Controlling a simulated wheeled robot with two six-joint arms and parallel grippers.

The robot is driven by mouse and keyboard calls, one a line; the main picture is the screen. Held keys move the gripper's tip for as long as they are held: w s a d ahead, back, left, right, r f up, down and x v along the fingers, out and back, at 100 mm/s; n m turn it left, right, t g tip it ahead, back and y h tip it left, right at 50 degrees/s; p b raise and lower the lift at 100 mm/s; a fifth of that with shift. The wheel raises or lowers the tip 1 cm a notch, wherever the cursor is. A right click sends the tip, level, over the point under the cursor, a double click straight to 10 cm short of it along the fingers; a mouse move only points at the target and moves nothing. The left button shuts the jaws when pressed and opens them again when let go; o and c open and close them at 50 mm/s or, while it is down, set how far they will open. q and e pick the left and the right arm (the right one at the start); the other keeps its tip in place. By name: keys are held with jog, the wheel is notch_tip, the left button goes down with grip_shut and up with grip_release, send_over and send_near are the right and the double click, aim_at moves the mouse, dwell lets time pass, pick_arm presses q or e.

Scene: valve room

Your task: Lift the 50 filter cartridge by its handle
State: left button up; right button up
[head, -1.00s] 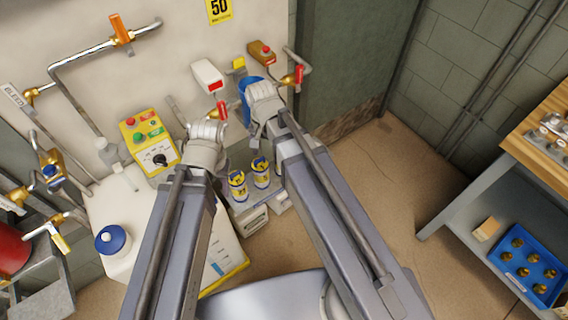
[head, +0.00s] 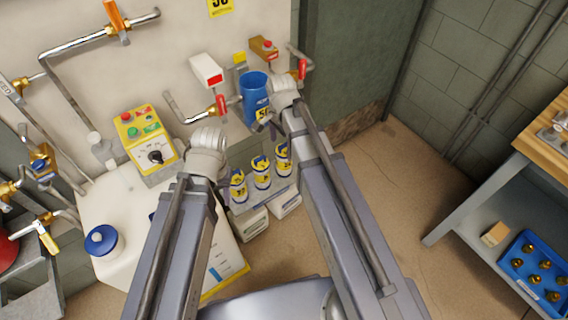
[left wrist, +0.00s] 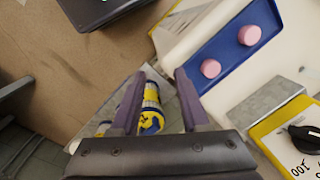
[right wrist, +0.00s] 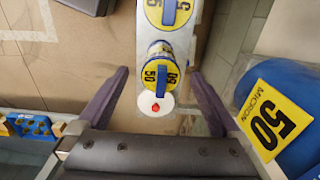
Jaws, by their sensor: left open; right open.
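The 50 filter cartridge (right wrist: 160,78) is a white can with a yellow top marked 50 and a blue handle strip. In the right wrist view it lies between the spread fingers of my right gripper (right wrist: 160,74), which is open and empty. In the head view it looks to be the rightmost cartridge (head: 283,157) in a row of three, below my right gripper (head: 284,95), whose fingertips are mostly hidden. My left gripper (left wrist: 160,76) is open; a yellow, white and blue cartridge (left wrist: 150,108) shows beyond its fingers. It also shows in the head view (head: 207,160).
A blue housing (head: 254,88) with a 50 MICRON label stands behind the row; the label also shows in the right wrist view (right wrist: 268,118). Red-handled valves (head: 221,105) stick out from the wall. A white tank (head: 115,215) stands left, a workbench (head: 470,215) right.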

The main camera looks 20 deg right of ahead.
aim_at(284, 159)
jog(key=shift+w+d+f+b, duration=0.1)
jog(key=shift+d+f+b, duration=0.05)
jog(key=shift+f+b, duration=1.2)
jog(key=shift+w+d+f+b, duration=0.1)
jog(key=shift+f+b, duration=1.2)
jog(key=shift+r, duration=0.1)
grip_shut()
